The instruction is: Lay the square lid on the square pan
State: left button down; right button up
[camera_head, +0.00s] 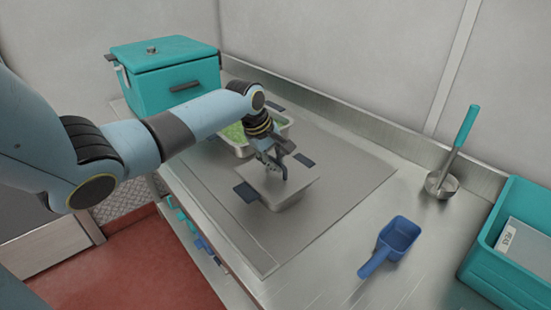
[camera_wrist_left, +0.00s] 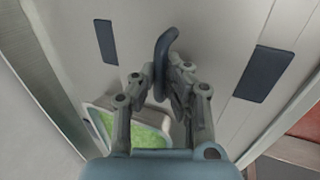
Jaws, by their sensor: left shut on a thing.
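The square lid (camera_head: 290,180) is a flat grey plate with a dark upright handle. It is level over the square pan (camera_head: 290,202), whose pale wall shows below the lid's near edge. I cannot tell whether the lid rests on the rim or is slightly above it. Dark blue pads stick out on two opposite sides. My left gripper (camera_head: 274,168) points down and is shut on the lid's handle. In the left wrist view the fingers (camera_wrist_left: 170,80) close on the handle (camera_wrist_left: 164,55). The pan's inside is hidden. My right gripper is not in view.
A pan of green food (camera_head: 238,134) stands just behind, partly hidden by my left arm. A teal box (camera_head: 165,80) stands at the back left. A blue scoop (camera_head: 398,236), a ladle (camera_head: 460,140) in a holder and a teal bin (camera_head: 490,250) are at right. The mat's front is clear.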

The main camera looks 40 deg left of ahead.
aim_at(276, 160)
pick_arm(q)
jog(key=c, duration=0.9)
grip_release()
jog(key=shift+p+v, duration=1.1)
jog(key=shift+v, duration=0.3)
jog(key=shift+s+r, duration=0.1)
jog(key=shift+r, duration=0.1)
jog(key=shift+v, duration=1.95)
jog(key=shift+f, duration=0.1)
